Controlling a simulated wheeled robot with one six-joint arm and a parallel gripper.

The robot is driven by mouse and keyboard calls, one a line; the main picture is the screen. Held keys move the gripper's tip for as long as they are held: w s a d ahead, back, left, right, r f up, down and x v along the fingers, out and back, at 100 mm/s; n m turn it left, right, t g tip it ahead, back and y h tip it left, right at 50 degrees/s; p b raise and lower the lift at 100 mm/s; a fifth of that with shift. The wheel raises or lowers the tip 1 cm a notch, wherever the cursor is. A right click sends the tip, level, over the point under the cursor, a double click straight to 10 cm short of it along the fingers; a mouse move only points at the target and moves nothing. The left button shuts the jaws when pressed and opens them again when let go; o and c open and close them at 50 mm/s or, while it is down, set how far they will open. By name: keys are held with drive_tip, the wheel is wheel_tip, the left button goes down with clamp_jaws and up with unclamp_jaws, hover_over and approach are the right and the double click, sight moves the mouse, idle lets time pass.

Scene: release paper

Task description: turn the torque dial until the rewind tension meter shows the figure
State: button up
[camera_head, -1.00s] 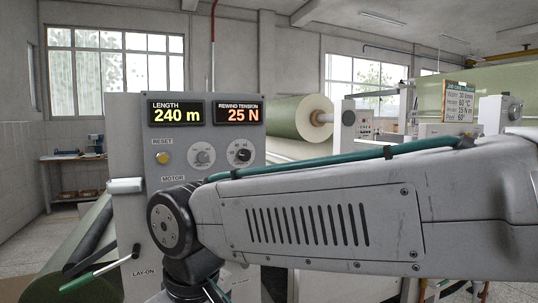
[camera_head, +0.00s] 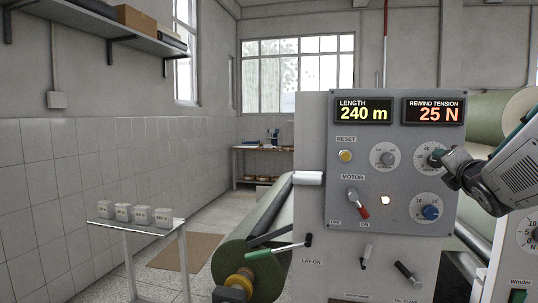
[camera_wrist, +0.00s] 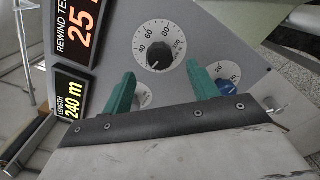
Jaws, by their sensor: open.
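The rewind tension meter (camera_head: 433,112) reads 25 N in orange digits on the grey panel. Below it is a round white dial with a black knob (camera_wrist: 158,55), its scale marked 40, 60 and 80. In the head view my gripper (camera_head: 445,160) partly covers this dial (camera_head: 421,156). In the wrist view my gripper (camera_wrist: 161,71) is open, its green fingers apart and nothing between them, with the black knob just beyond the tips. A dial with a blue knob (camera_head: 430,212) sits lower on the panel. No label naming the torque dial is readable.
The length display (camera_head: 363,112) reads 240 m. A small table (camera_head: 150,229) with several pale blocks stands left.

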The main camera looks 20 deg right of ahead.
sight(434, 160)
drive_tip(key=x, duration=0.7)
drive_tip(key=shift+w+d, duration=0.2)
drive_tip(key=shift+w, duration=0.1)
drive_tip(key=c, duration=1)
